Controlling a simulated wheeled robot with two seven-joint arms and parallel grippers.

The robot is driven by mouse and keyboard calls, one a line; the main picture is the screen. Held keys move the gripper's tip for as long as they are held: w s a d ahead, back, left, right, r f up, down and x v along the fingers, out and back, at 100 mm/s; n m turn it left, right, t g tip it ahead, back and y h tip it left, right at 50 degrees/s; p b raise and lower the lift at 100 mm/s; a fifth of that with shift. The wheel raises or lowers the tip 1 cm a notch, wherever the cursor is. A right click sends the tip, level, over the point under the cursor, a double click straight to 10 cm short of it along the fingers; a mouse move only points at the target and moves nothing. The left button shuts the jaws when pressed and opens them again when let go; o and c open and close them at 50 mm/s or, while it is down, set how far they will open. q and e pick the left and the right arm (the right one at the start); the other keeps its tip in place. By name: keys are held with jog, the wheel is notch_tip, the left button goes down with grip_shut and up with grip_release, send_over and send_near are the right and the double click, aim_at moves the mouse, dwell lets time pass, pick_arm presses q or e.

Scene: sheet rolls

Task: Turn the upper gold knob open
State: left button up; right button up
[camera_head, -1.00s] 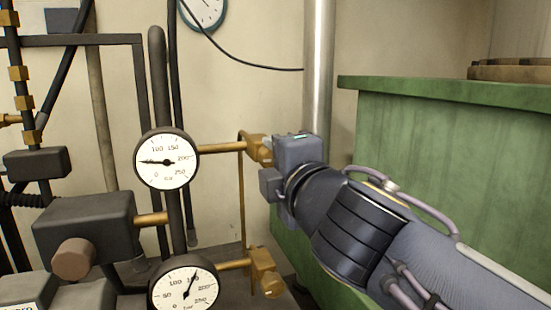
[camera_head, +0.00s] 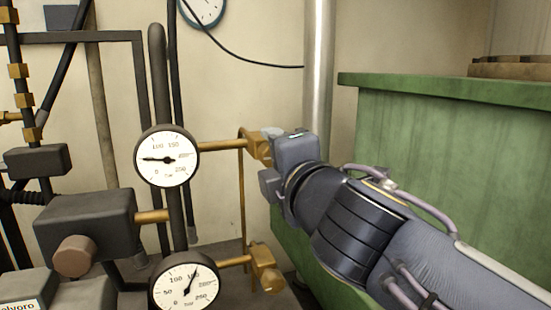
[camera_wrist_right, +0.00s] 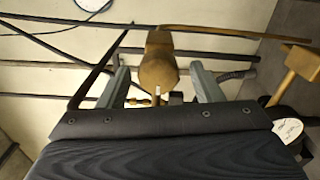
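The upper gold knob (camera_head: 258,147) sits at the right end of a gold pipe beside the upper gauge (camera_head: 167,157). My right gripper (camera_wrist_right: 160,68) faces the knob from the right. In the right wrist view the knob (camera_wrist_right: 158,62) stands between the two grey fingers, with a visible gap on each side. The right gripper is open there. In the head view its body partly hides the knob. My left gripper is in neither view.
A lower gold knob (camera_head: 265,268) and a lower gauge (camera_head: 185,284) lie below. A green cabinet (camera_head: 450,170) stands on the right, close to my right arm. A steel pipe (camera_head: 319,80) rises behind the gripper. Dark pipes and a valve block (camera_head: 85,226) fill the left.

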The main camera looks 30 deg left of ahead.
jog(key=b+v, duration=0.1)
jog(key=v, duration=0.7)
jog(key=shift+b, duration=0.3)
